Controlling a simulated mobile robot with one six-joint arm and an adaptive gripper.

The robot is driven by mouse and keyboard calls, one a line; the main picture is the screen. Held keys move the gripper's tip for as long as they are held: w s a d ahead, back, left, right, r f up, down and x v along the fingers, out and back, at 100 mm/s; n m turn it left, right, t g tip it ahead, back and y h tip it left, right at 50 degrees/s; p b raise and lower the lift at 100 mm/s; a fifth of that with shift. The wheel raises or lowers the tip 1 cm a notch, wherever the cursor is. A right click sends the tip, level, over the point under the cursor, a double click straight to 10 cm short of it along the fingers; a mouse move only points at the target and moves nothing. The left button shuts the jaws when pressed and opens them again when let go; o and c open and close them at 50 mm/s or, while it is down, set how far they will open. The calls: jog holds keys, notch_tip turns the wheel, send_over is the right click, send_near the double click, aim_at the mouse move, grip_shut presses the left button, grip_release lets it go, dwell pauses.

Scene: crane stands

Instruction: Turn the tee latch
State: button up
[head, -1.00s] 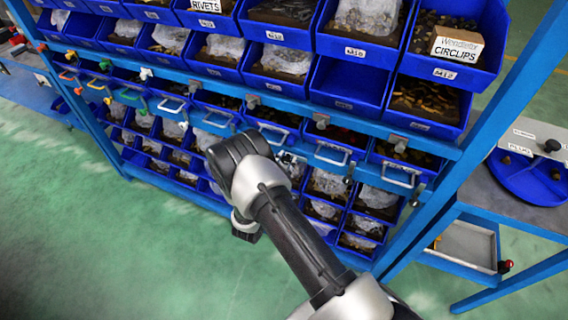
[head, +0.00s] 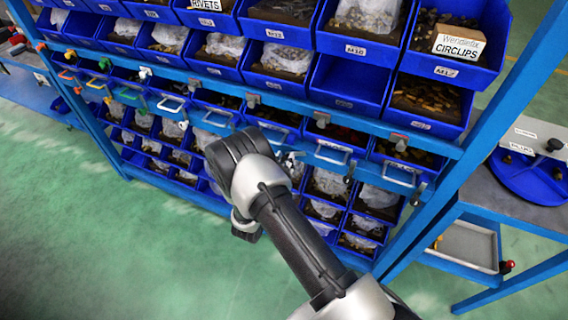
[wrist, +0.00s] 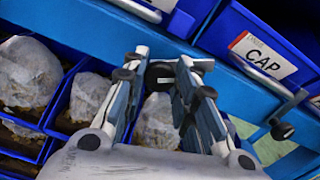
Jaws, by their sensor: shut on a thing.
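The tee latch (wrist: 160,74) is a small dark piece on the blue rail, seen between my fingertips in the wrist view. My gripper (wrist: 164,66) is shut on it, with one grey and black finger at each side. The fingers hide part of the latch, and its exact angle is hard to tell. In the head view my own arm covers most of the gripper (head: 290,160), which is at the blue rail of the bin rack.
Blue bins (head: 355,85) with bagged parts fill the rack above and below the rail. Another latch with a black knob (wrist: 282,130) sits to the right, near a bin labelled CAP (wrist: 262,54). A side bench (head: 535,190) stands at right. Green floor (head: 90,240) is clear at left.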

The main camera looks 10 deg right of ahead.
jog(key=n, duration=1)
jog(key=shift+n, duration=0.4)
dwell(0.4)
jog(key=o, duration=1)
jog(key=shift+o, duration=0.2)
jog(key=shift+a, duration=0.1)
jog(key=v, duration=1.2)
